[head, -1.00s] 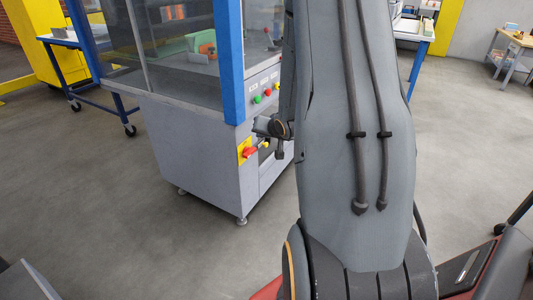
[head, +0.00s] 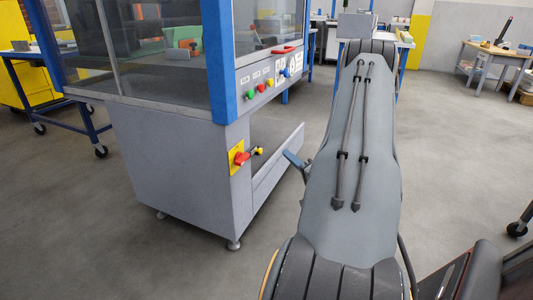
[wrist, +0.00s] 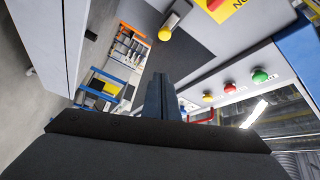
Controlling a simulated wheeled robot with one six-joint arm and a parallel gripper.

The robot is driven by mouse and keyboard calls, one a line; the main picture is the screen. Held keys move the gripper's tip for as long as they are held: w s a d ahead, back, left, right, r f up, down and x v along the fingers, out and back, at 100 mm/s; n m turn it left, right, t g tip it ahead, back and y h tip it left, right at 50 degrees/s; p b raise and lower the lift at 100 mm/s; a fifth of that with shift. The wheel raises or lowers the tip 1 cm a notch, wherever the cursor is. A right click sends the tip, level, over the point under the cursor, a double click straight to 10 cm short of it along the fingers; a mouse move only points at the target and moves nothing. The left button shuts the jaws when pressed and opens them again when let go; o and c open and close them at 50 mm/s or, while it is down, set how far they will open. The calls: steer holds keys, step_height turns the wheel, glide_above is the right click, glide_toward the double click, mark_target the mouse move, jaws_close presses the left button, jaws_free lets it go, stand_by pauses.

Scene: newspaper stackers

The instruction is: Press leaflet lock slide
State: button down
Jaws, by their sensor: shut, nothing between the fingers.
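The grey machine (head: 180,165) with blue posts stands left of my arm in the head view. A small yellow knob (head: 259,150) sits low on its side, next to a red rotary switch (head: 240,158) on a yellow plate. In the wrist view the yellow knob (wrist: 165,34) is on a metal rod near the top. I cannot tell for sure whether this is the leaflet lock slide. My gripper (wrist: 160,82) is shut and empty, apart from the knob. In the head view only its bluish tip (head: 290,157) shows beside my arm, right of the machine.
Green, red and yellow buttons (head: 262,88) line the panel above; they also show in the wrist view (wrist: 232,88). A low ledge (head: 280,150) runs along the machine's side. A wooden table (head: 490,52) stands at the back right. Floor around is open.

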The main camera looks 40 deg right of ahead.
steer(key=w+a+b, duration=0.2)
steer(key=w+b, duration=0.3)
steer(key=w, duration=0.4)
steer(key=shift+w+f, duration=0.15)
stand_by(0.5)
